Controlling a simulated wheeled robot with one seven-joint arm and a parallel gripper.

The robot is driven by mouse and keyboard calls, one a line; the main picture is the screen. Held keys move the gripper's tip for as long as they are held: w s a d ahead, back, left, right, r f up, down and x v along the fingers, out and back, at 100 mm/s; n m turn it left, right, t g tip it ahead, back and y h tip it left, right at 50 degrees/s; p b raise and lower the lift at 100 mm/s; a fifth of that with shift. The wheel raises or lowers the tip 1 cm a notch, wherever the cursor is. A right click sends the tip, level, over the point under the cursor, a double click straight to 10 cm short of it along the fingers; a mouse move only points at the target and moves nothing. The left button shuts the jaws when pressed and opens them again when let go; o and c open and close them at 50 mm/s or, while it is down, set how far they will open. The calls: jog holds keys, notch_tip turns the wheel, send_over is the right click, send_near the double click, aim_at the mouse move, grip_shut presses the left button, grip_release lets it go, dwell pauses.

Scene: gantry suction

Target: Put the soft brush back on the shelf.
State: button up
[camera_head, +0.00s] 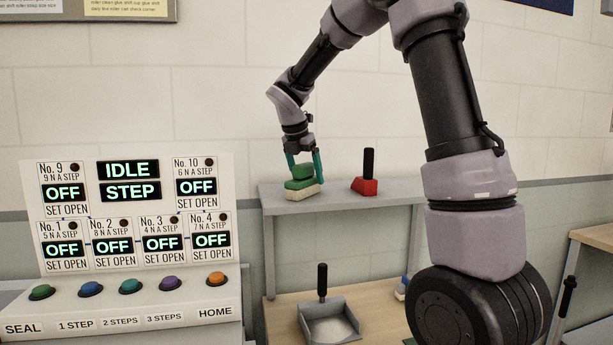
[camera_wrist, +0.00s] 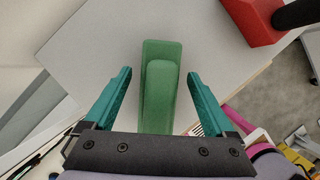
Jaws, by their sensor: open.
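The soft brush, with a green back and grip and pale bristles (camera_head: 303,184), rests on the left part of the grey shelf (camera_head: 345,197). Its green top also shows in the wrist view (camera_wrist: 162,85). My gripper (camera_head: 304,164) is directly above and around the brush, with one teal finger on each side. In the wrist view my gripper (camera_wrist: 158,82) is open, with a gap between each finger and the brush's green grip. The bristles are hidden in the wrist view.
A red block with a black handle (camera_head: 364,186) stands to the right on the same shelf. Below, a dustpan (camera_head: 330,322) lies on the wooden tabletop (camera_head: 284,316). A control panel (camera_head: 140,215) with several buttons stands at the left. The shelf's right part is clear.

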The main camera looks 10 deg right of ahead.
jog(key=v, duration=1)
jog(key=shift+s+a+r, duration=0.1)
jog(key=shift+a+r, duration=0.05)
jog(key=shift+r, duration=0.2)
jog(key=shift+s+r, duration=0.3)
jog(key=shift+r, duration=0.25)
jog(key=s+d+f+m+t+y, duration=0.2)
jog(key=s+d+m, duration=0.2)
jog(key=s+m, duration=0.8)
jog(key=s+d+f+m+t+y, duration=0.2)
jog(key=s+m, duration=1)
jog(key=m, duration=0.7)
jog(key=shift+s+d+f+y, duration=0.25)
jog(key=shift+d+y, duration=0.35)
jog(key=shift+d, duration=0.35)
